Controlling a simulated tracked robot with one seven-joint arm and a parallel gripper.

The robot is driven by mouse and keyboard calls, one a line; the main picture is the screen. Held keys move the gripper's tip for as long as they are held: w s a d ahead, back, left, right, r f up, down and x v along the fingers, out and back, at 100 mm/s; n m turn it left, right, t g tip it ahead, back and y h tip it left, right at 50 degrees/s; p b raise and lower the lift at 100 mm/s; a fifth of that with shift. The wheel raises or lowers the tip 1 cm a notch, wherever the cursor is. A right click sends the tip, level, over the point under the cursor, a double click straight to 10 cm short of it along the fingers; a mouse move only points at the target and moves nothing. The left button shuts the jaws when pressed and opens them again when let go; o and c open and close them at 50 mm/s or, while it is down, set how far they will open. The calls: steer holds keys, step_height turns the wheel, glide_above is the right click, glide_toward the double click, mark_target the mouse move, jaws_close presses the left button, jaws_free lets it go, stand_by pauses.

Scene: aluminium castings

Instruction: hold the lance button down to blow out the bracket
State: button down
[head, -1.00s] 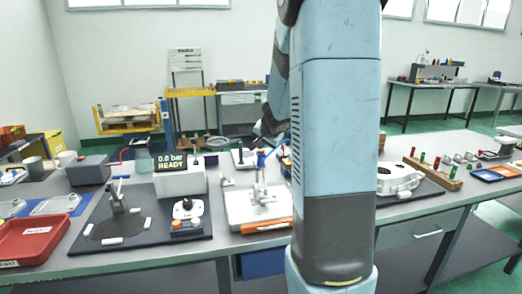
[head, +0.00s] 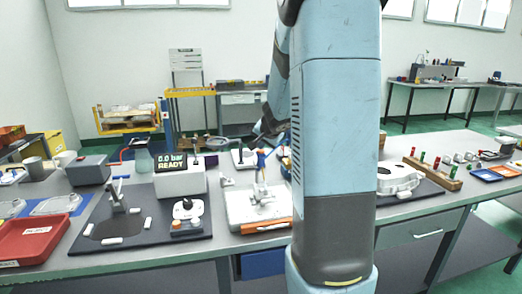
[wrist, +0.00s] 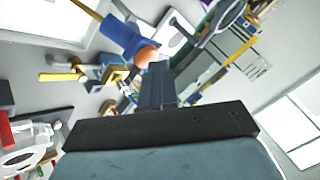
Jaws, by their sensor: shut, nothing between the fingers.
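The blue lance (wrist: 110,36) with its orange button (wrist: 146,55) shows in the wrist view, just left of my shut fingertips (wrist: 158,68). The fingers are empty. The button appears close to the tips, but I cannot tell whether they touch. In the head view the blue lance (head: 261,159) stands small above a pale fixture plate (head: 236,208) on the bench. My dark gripper (head: 265,129) is just above it, partly hidden by my arm. I cannot clearly make out the bracket.
A box with a display (head: 180,181) reading "0.0 bar READY" stands left of the plate. A red tray (head: 31,241) lies at the left edge. A white casting (head: 396,178) and a wooden rack (head: 433,176) lie to the right. My arm hides the bench's middle.

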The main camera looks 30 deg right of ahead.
mark_target(262, 151)
steer(key=shift+r, duration=0.95)
steer(key=shift+r, duration=0.1)
steer(key=shift+r, duration=2.4)
steer(key=s+a+r+n+y, duration=0.2)
steer(key=s+a+r+n, duration=0.15)
steer(key=s+a, duration=0.55)
steer(key=s+a+n+g, duration=0.1)
steer(key=s+a, duration=0.3)
steer(key=s, duration=0.4)
steer(key=s+a+n+g, duration=0.1)
steer(key=s+a+n, duration=0.3)
steer(key=s, duration=0.4)
steer(key=s+a+f+n+g, duration=0.1)
steer(key=s+a+n, duration=0.1)
steer(key=s, duration=0.6)
steer(key=shift+a, duration=0.9)
